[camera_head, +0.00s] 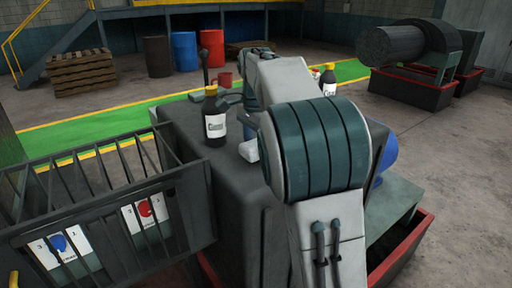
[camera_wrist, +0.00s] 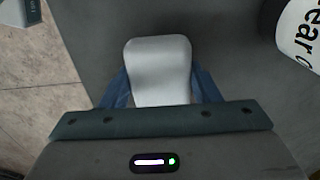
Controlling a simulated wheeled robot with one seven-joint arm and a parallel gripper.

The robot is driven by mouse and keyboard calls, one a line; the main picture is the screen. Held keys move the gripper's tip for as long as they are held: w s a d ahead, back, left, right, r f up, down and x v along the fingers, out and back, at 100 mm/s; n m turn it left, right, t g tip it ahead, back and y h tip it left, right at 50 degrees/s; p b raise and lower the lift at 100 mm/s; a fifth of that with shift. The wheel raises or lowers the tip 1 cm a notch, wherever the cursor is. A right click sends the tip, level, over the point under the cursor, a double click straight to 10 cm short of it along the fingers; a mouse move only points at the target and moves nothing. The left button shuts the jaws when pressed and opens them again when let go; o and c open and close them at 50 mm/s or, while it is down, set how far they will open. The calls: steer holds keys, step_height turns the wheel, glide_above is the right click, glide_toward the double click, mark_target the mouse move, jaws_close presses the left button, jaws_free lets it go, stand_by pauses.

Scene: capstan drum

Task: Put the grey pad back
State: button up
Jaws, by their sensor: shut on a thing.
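In the wrist view the pale grey pad (camera_wrist: 160,58), a smooth block with rounded corners, sits between the blue fingers of my gripper (camera_wrist: 160,88). My gripper is shut on it, and the pad's far end sticks out past the fingers. In the head view a small pale part of the pad (camera_head: 249,150) shows left of my arm, over the dark grey machine top (camera_head: 185,120). My arm hides most of the gripper there. I cannot tell whether the pad touches the surface below.
A dark bottle with a yellow cap (camera_head: 215,122) stands close by on the left; its white label (camera_wrist: 304,30) shows at the wrist view's right edge. Another bottle (camera_head: 328,82) and a red mug (camera_head: 225,79) are farther back. A barred basket (camera_head: 110,210) hangs at the left.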

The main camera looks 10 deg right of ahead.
mark_target(256, 144)
steer(key=shift+f, duration=0.55)
steer(key=o, duration=1)
steer(key=shift+f, duration=0.1)
steer(key=shift+c, duration=0.2)
step_height(256, 144, up, 12)
steer(key=shift+p, duration=0.4)
